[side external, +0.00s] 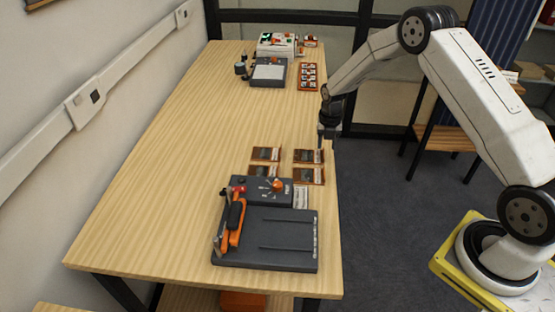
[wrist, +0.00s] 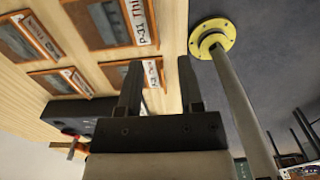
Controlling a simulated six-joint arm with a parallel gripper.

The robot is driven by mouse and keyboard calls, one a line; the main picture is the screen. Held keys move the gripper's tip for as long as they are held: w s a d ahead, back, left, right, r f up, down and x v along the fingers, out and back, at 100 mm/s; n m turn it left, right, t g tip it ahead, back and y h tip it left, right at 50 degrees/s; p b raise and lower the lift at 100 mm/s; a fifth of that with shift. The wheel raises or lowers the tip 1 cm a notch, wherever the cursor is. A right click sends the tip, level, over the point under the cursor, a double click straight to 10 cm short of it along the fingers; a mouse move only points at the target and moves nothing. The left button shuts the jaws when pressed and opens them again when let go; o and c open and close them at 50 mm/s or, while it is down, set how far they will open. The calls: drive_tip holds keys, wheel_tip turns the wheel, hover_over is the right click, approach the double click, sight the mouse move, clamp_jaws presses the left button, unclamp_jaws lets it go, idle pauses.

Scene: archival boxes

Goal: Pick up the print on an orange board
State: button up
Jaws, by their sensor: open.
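Several small prints on orange-brown boards lie in two rows on the wooden table. In the side view these are far left (side external: 265,153), far right (side external: 307,156), near left (side external: 262,171) and near right (side external: 308,175). My gripper (side external: 328,137) is beside the far right print, above the table's right edge. In the wrist view my gripper (wrist: 158,75) is open and empty, its fingers apart. The largest print there (wrist: 95,22) has a white label reading "P-31 Thi…". Another print (wrist: 118,73) is partly hidden behind a finger.
A dark grey trimmer-like device (side external: 270,240) with an orange handle stands in front of the prints. At the far end are a grey device (side external: 268,72), a white box (side external: 277,45) and an orange tray (side external: 308,77). The table's middle is clear.

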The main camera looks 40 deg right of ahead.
sight(309, 154)
drive_tip(key=shift+w+a+f, duration=0.1)
drive_tip(key=shift+a+f, duration=0.05)
drive_tip(key=shift+f, duration=2.3)
clamp_jaws()
